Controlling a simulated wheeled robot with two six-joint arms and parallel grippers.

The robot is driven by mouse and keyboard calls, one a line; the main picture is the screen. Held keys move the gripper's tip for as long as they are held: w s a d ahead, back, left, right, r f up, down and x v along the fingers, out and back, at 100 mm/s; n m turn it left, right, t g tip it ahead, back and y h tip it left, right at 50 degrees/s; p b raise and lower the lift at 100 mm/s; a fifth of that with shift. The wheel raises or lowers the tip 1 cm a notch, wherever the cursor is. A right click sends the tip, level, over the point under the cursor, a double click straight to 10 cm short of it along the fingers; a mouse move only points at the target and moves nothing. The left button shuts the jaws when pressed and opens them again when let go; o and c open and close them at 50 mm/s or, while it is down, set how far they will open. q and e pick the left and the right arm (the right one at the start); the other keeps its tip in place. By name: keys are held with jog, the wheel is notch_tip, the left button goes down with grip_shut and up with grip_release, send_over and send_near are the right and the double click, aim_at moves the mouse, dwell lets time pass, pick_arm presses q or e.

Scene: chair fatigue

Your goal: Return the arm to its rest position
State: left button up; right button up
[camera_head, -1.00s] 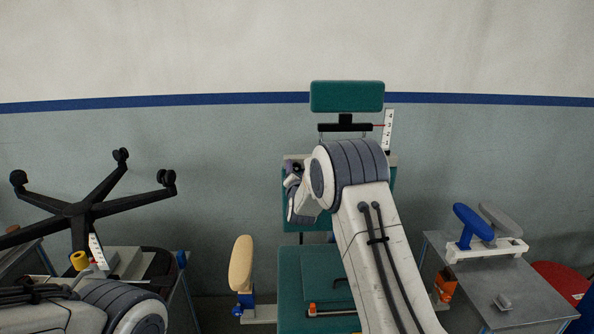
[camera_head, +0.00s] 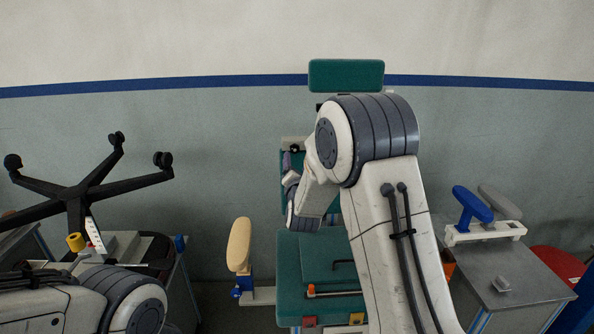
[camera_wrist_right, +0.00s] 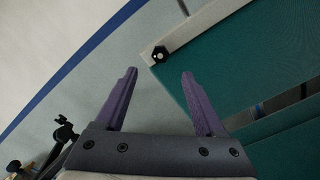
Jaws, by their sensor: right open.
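My right arm (camera_head: 395,215) rises from the lower middle with its elbow bent in front of the teal chair (camera_head: 318,262). My right gripper (camera_head: 287,160), with purple fingers, is mostly hidden behind the arm at the left edge of the chair's backrest. In the right wrist view my right gripper (camera_wrist_right: 160,75) is open, with nothing between its fingers. The chair's teal panel and pale top bar (camera_wrist_right: 200,28) with a dark hex knob (camera_wrist_right: 159,54) lie just beyond the fingertips. My left arm (camera_head: 110,300) lies at the lower left; its gripper is out of view.
A black five-star chair base (camera_head: 77,192) stands at the left by a cluttered table. A tan armrest (camera_head: 239,245) is left of the seat. A grey table (camera_head: 505,272) with a blue armrest part (camera_head: 472,205) stands at the right. The teal headrest (camera_head: 346,75) is above my elbow.

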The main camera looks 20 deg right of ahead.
jog(key=shift+s+a, duration=0.1)
jog(key=shift+s, duration=0.4)
jog(key=s+a+f+m+g+y+p, duration=0.15)
jog(key=s+a+m+g+y, duration=0.25)
jog(key=s+a, duration=0.55)
jog(key=s+a+f+m+g+y, duration=0.4)
jog(key=s+a, duration=0.3)
jog(key=a, duration=0.5)
jog(key=s+d+m+g+h+p, duration=0.1)
jog(key=s+m+g, duration=0.8)
jog(key=s, duration=1.9)
jog(key=shift+d+f+m+h, duration=0.15)
jog(key=shift+f+m+h, duration=0.2)
jog(key=shift+h, duration=0.15)
